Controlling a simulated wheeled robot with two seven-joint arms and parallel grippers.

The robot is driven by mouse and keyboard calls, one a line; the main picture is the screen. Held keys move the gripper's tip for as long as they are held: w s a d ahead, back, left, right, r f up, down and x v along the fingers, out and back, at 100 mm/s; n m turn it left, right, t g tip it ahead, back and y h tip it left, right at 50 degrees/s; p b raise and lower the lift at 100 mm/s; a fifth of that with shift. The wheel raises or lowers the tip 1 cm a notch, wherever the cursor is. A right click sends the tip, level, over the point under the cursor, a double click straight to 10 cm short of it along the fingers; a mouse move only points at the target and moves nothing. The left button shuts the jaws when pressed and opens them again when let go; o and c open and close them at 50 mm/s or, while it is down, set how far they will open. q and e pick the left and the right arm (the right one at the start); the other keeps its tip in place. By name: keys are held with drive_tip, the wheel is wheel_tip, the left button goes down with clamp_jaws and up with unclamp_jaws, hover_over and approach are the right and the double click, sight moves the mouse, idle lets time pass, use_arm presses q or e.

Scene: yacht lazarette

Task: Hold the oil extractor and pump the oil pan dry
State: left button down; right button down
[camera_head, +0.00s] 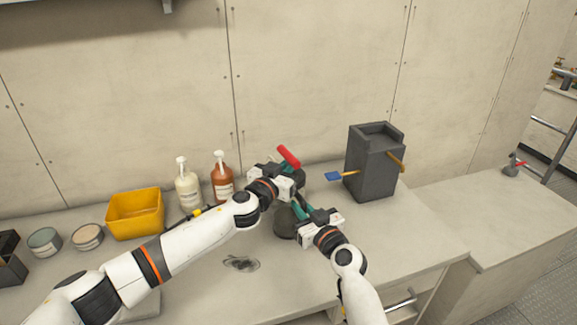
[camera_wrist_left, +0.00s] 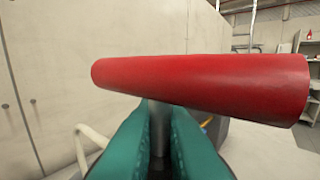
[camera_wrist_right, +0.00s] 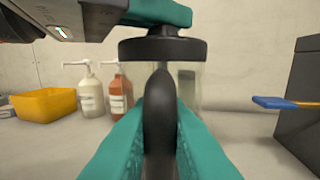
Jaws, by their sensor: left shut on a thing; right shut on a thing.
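The oil extractor has a clear cylinder with a black lid (camera_wrist_right: 162,48), a black side handle (camera_wrist_right: 159,125) and a dark base (camera_head: 286,224). It stands upright on the counter. A red T-handle (camera_head: 289,156) tops its grey rod; the handle fills the left wrist view (camera_wrist_left: 200,85). My left gripper (camera_head: 285,178) is shut on the rod just under the red bar, close above the lid. My right gripper (camera_head: 304,213) is shut on the side handle. My arms hide much of the extractor in the head view. I cannot make out which thing is the oil pan.
A dark grey block (camera_head: 372,165) with a blue-tipped tool (camera_head: 341,176) stands to the right. Two pump bottles (camera_head: 188,187) and a yellow bin (camera_head: 135,213) stand left. A dark flat patch (camera_head: 240,264) lies in front.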

sight(287, 153)
use_arm(q)
wheel_tip(287, 153, up, 8)
drive_tip(key=shift+w+a+f, duration=0.1)
drive_tip(key=shift+f, duration=0.05)
idle(0.3)
drive_tip(key=c, duration=1.7)
unclamp_jaws()
drive_tip(key=shift+o, duration=0.9)
drive_tip(key=shift+f, duration=0.1)
drive_tip(key=shift+s+f, duration=0.1)
drive_tip(key=shift+s, duration=0.25)
drive_tip(key=v, duration=1.1)
drive_tip(key=shift+s+a, duration=0.15)
drive_tip(key=shift+s, duration=0.05)
